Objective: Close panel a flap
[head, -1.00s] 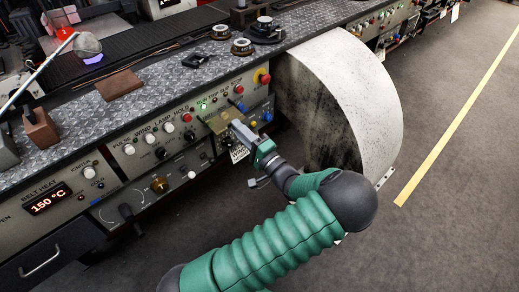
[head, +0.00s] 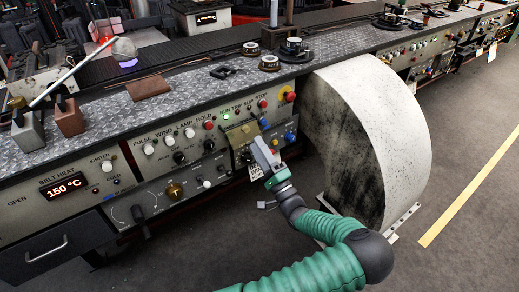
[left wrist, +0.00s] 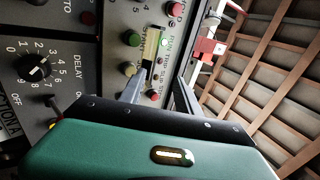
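The panel a flap looks like a small brass-coloured plate (head: 243,133) on the grey control panel (head: 165,165), below the small row of coloured lamps. How far it stands open is hard to tell. My left gripper (head: 258,146) is just in front of the panel, at the lower right of the plate, partly covering the area below it. In the left wrist view the brass strip (left wrist: 152,44) lies beyond the two spread fingers (left wrist: 160,88), with nothing held between them. I cannot tell whether a finger touches the flap. My right gripper is not in view.
A red stop button (head: 289,96) and blue knobs (head: 290,136) sit close to the right of the flap. A large curved pale guard (head: 405,140) stands right of the panel. A white tag (head: 255,172) hangs below. The floor in front is clear.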

